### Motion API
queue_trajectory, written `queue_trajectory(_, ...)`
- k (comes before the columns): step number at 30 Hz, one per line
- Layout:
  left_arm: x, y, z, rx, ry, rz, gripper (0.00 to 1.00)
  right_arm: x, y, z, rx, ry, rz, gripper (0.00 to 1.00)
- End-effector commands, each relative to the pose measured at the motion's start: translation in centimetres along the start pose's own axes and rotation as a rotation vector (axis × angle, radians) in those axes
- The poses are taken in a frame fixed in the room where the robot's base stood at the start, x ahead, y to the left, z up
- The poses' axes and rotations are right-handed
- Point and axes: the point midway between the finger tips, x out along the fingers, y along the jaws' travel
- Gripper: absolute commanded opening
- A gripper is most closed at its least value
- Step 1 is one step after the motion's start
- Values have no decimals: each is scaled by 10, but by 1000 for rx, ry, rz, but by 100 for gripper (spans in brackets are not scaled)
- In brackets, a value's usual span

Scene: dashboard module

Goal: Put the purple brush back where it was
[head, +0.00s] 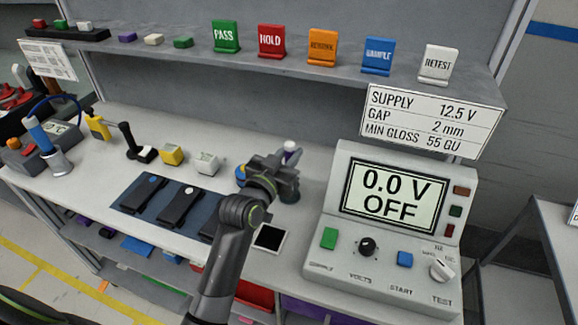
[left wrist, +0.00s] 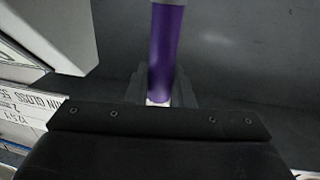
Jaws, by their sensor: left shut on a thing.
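The purple brush (left wrist: 166,45) is in the left wrist view, its purple handle running up from between the fingers to the top edge. A pale end shows at the jaws. My left gripper (left wrist: 165,88) is shut on it. In the head view my left gripper (head: 284,172) is above the bench, left of the test unit, and hides most of the brush. A small white and purple part of the brush (head: 290,148) shows just behind it. My right gripper is not in view.
The test unit (head: 340,225) stands close on the right, its screen reading 0.0 V OFF. A blue mat (head: 125,207) with black modules lies to the left. A yellow block (head: 171,154) and a white block (head: 207,162) stand behind it. A shelf with coloured signs overhangs the back.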

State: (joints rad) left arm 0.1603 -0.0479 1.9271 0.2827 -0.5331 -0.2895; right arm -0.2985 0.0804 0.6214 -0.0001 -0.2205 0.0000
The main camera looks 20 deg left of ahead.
Motion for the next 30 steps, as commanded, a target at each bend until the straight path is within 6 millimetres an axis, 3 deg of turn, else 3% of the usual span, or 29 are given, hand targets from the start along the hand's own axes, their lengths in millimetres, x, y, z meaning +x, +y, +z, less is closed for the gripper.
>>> queue_trajectory(3,0,0,21,-2,-5,-1,0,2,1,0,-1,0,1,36)
queue_trajectory(6,0,0,30,-1,-2,-1,0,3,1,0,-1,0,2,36)
queue_trajectory(17,-1,0,34,-1,-1,-1,0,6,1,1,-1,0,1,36)
queue_trajectory(18,0,0,34,-1,-2,-1,23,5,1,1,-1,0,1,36)
queue_trajectory(22,-1,0,33,-1,-2,-1,40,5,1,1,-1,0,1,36)
queue_trajectory(30,-1,0,33,-1,-2,-1,42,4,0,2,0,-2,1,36)
